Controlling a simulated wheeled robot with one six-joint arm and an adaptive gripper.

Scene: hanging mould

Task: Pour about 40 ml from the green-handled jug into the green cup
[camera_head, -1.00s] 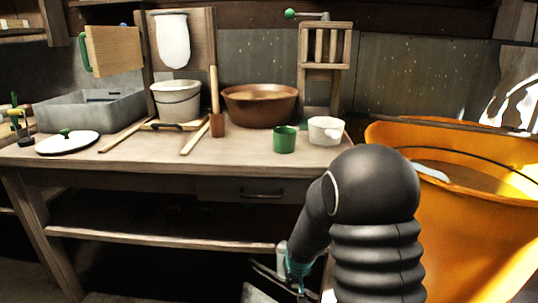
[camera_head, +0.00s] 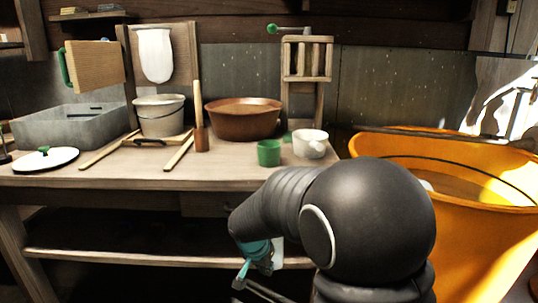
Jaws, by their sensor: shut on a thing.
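The green cup (camera_head: 269,153) stands upright on the workbench near its front edge, left of a white spouted vessel (camera_head: 310,144). I cannot see into the cup. My gripper (camera_head: 254,284) is low at the bottom of the picture, in front of the bench and below its top, well apart from the cup.
The workbench (camera_head: 110,178) also holds a brown basin (camera_head: 244,124), a white bucket (camera_head: 160,116), a grey tub (camera_head: 70,133), a white lid (camera_head: 45,160) and wooden tools. A large orange tub (camera_head: 470,235) stands at the right.

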